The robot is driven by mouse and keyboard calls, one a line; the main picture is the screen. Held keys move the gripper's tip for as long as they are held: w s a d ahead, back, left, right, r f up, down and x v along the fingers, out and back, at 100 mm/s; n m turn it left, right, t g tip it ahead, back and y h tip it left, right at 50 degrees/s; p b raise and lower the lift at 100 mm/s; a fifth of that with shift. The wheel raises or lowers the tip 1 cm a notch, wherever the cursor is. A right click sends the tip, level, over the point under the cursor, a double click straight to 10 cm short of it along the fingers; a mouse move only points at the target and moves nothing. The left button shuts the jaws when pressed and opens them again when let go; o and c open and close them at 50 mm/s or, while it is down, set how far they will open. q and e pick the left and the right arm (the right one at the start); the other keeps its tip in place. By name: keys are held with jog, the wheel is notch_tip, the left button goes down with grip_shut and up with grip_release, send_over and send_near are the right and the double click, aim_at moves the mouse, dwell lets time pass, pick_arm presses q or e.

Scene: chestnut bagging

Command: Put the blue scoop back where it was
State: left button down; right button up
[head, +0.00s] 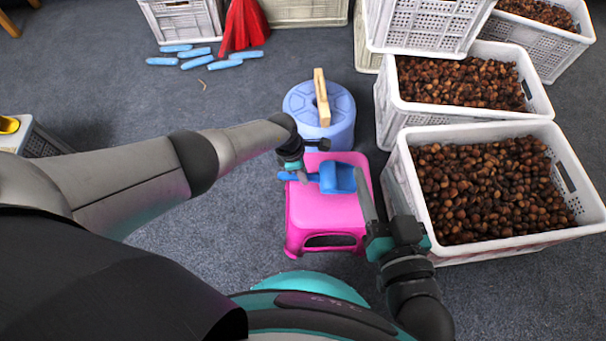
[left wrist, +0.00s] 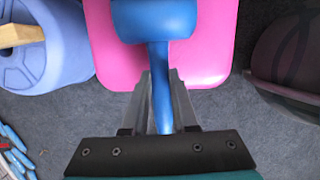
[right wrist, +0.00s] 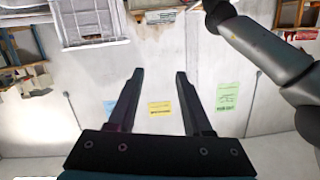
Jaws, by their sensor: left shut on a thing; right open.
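The blue scoop (head: 338,178) is over the pink stool (head: 318,212), its bowl to the right and its handle to the left. My left gripper (head: 300,174) is shut on the scoop's handle. In the left wrist view the blue handle (left wrist: 160,90) runs between the two fingers, with the bowl over the pink stool top (left wrist: 215,60). I cannot tell whether the scoop touches the stool. My right gripper (head: 368,205) is open and empty, to the right of the stool. Its parted fingers also show in the right wrist view (right wrist: 157,95).
A blue bucket (head: 340,110) with a wooden piece on top stands behind the stool. White crates of chestnuts (head: 400,190) stand close on the right. Blue rolls (head: 195,57) and a red bundle (head: 243,25) lie at the back left. Carpet left of the stool is clear.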

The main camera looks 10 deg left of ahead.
pick_arm(q)
jog(key=shift+f, duration=0.2)
pick_arm(e)
jog(key=shift+s+a+r+t, duration=0.2)
jog(key=shift+r+t, duration=0.1)
pick_arm(q)
jog(key=shift+f, duration=0.15)
jog(key=c, duration=0.7)
grip_release()
